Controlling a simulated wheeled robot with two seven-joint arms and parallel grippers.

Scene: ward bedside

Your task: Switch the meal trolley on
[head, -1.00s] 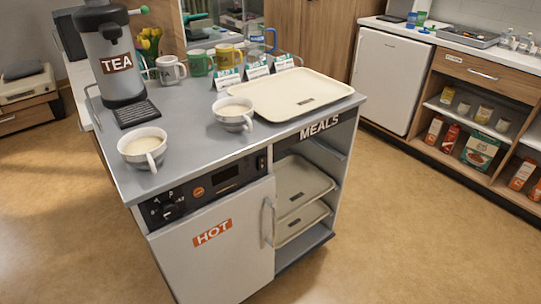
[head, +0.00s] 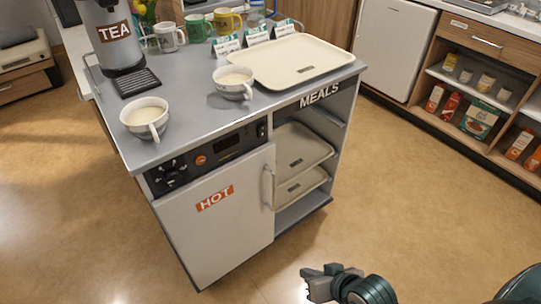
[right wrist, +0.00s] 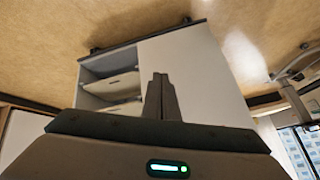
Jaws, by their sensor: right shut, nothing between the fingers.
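The grey meal trolley (head: 190,105) stands in the middle of the head view, with "MEALS" on its side panel and a white door marked "HOT" (head: 205,230). Its black control panel (head: 212,157) runs above the door. The panel has a knob (head: 171,175) at the left, a round orange button (head: 200,160), a dark display (head: 227,143) and a small dark switch (head: 261,130) at the right end. My right gripper (head: 313,276) is shut and empty, low in front of the trolley and apart from it. Its fingers (right wrist: 160,95) show against the trolley in the right wrist view. My left gripper is out of view.
Two filled cups (head: 145,120) (head: 234,86), a tea urn (head: 108,38), several mugs and a cream tray (head: 290,62) stand on the trolley top. More trays lie in its open side bay. A door handle (head: 268,188) sticks out. The floor in front is clear.

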